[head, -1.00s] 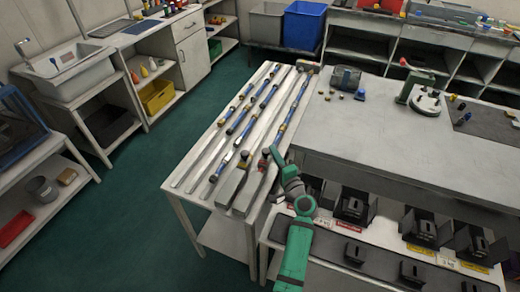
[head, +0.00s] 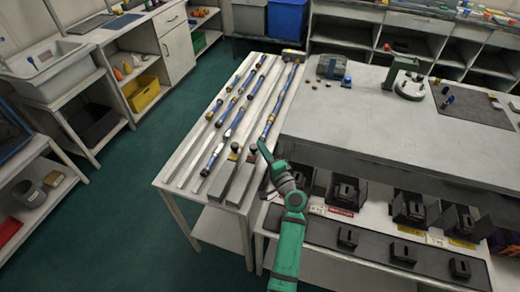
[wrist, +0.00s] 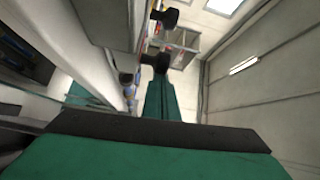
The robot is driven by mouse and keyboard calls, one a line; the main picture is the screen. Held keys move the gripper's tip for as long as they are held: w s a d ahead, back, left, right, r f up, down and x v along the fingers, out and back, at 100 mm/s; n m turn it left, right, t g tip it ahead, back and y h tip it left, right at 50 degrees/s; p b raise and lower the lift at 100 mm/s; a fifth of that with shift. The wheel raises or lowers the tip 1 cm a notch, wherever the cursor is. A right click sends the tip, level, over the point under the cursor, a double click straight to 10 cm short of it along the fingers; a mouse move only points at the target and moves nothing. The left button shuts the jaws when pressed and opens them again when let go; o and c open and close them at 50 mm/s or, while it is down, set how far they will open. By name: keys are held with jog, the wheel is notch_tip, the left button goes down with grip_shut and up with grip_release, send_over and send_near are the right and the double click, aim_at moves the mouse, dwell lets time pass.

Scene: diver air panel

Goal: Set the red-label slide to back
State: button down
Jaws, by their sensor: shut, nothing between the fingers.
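Two long grey slide housings with black knobs lie at the near end of the left table. The right one (head: 242,185) has a small reddish patch near its knob (head: 253,154). The left one (head: 222,182) has a small yellow patch near its knob. I cannot read which is the red-label slide for certain. My gripper (head: 263,147) is shut and empty, just right of the right knob; whether it touches is unclear. In the wrist view, two dark knobs (wrist: 157,62) show beyond the green-and-black gripper body, beside a grey surface.
Blue and silver rods (head: 270,118) run along the left table (head: 172,185). A grey bench (head: 400,130) stands close on the right. On its lower shelf are several black boxes (head: 347,190), with a red label (head: 341,211) and other labels. Green floor is free at left.

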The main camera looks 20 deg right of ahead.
jog(key=d, duration=0.2)
jog(key=w+d, duration=0.1)
jog(key=shift+w+d+r, duration=0.1)
jog(key=shift+d+r, duration=0.15)
jog(key=s, duration=1)
jog(key=shift+f, duration=0.25)
jog(key=shift+s+d, duration=0.1)
jog(key=shift+d, duration=0.05)
